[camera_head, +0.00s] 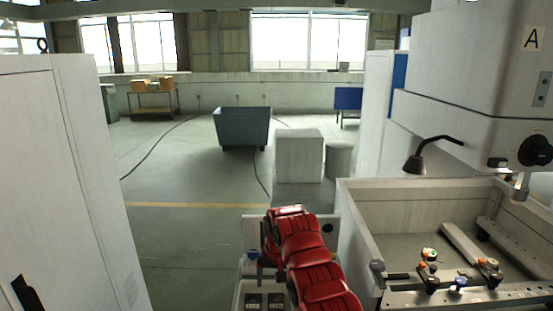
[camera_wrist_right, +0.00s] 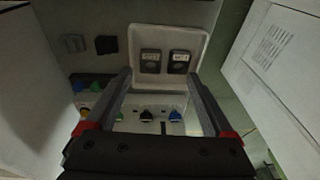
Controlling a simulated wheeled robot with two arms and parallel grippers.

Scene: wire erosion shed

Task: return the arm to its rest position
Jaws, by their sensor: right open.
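My right arm (camera_head: 309,262) is red and reaches in from the bottom of the head view over a light-coloured stand. In the right wrist view my right gripper (camera_wrist_right: 160,78) is open, with its two dark fingers apart and nothing held between them. It is over a white tray (camera_wrist_right: 199,42) holding two dark flat pieces (camera_wrist_right: 150,62). In the head view the arm hides most of this gripper. I do not see my left gripper clearly.
A white cabinet (camera_head: 50,170) stands close at the left. At the right is a machine with an open tank (camera_head: 400,190), clamps inside and a black lamp (camera_head: 416,163). A grey bin (camera_head: 242,128) and a pale block (camera_head: 298,155) stand beyond. Open floor lies centre-left.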

